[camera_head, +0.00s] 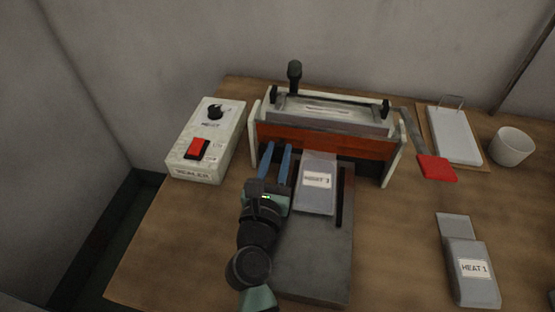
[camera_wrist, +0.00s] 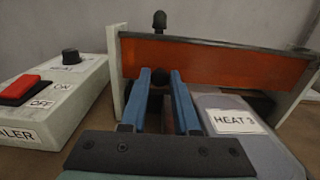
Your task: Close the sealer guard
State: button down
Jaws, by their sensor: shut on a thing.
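The sealer guard (camera_head: 325,139) is an orange panel with a dark edge, spanning the front of the sealer between pale side plates (camera_head: 394,160). In the wrist view the guard (camera_wrist: 215,62) fills the upper middle. My gripper (camera_head: 278,148) reaches in from the front, its blue fingers at the guard's lower left part. In the wrist view the fingers (camera_wrist: 160,76) stand a small gap apart, their tips against the guard's lower edge. They are shut on part of the guard; the gripped piece is mostly hidden.
A grey pouch labelled HEAT 3 (camera_head: 317,196) lies on the dark tray right of my fingers. The control box (camera_head: 205,140) with a red switch is to the left. A black-knobbed lever (camera_head: 294,72) rises behind. A HEAT 1 pouch (camera_head: 472,287) and white cup (camera_head: 511,147) are to the right.

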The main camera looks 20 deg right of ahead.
jog(key=shift+r, duration=0.1)
jog(key=c, duration=0.7)
grip_release()
jog(key=v, duration=1.3)
jog(key=shift+b, duration=0.3)
